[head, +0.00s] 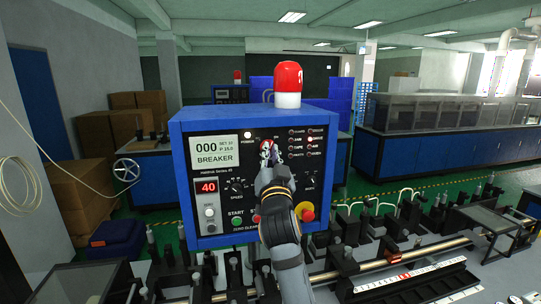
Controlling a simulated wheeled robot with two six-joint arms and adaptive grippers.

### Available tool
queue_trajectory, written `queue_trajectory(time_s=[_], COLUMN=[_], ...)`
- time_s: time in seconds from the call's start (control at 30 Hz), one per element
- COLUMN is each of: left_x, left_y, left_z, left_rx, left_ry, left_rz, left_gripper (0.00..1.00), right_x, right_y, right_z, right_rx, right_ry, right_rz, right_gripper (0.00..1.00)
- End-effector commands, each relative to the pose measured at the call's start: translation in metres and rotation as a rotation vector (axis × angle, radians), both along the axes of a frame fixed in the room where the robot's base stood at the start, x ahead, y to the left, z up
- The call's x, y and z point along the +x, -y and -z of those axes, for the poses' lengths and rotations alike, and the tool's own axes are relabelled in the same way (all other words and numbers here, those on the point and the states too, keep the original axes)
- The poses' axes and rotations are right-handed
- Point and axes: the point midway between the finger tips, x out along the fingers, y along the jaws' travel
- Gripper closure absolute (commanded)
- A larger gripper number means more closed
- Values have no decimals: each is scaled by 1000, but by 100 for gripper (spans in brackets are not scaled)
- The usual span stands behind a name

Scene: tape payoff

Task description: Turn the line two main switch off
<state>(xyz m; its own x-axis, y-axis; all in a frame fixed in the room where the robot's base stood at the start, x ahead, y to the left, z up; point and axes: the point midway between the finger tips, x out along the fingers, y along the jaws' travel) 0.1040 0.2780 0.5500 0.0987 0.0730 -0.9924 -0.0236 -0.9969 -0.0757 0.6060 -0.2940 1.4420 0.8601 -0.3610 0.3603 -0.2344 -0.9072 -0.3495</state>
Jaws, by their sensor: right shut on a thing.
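A blue control box (182,180) with a black front panel stands in the middle of the head view, with a red beacon (288,79) on top. My right gripper (268,148) is at the upper middle of the panel, shut on a small part there that looks like the main switch. The gripper and my right arm cover most of that switch, so its position cannot be read. A lit white lamp (248,135) shows left of the gripper. The screen (214,151) reads 000 and BREAKER, and a red display (207,187) reads 40. My left gripper is not in view.
A green start button (237,221) and a red and yellow stop button (306,212) flank my forearm low on the panel. Rails, rods and a ruler (410,277) fill the bench in front. Cardboard boxes (97,135) stand behind at left, and a blue cabinet (440,150) at right.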

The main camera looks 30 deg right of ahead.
Motion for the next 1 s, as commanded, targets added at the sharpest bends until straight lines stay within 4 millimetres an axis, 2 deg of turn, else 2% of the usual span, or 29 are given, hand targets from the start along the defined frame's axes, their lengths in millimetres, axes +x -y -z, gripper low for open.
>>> queue_trajectory(time_s=[0.47,1.0], left_x=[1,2], left_y=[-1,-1], left_z=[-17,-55], left_rx=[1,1], left_ry=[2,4], left_rz=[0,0], left_gripper=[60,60], right_x=[0,-1], right_y=[3,4], right_z=[-2,-4], right_rx=[-444,-904], right_ry=[-117,-236], right_rz=[2,2], right_gripper=[100,100])
